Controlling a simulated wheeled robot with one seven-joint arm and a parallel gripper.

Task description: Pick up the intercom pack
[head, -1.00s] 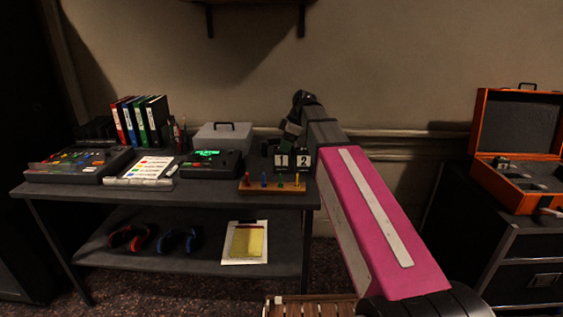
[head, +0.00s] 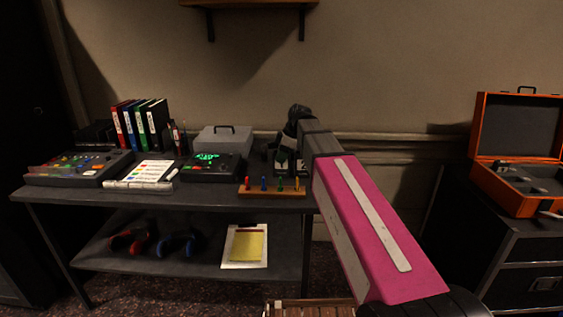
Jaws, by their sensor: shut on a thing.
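My arm's end reaches down to the right end of the desk's top. My gripper (head: 284,153) shows only partly there, behind my own wrist and forearm. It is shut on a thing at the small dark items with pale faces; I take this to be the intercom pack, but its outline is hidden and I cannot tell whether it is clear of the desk.
An open orange case (head: 516,195) stands right.

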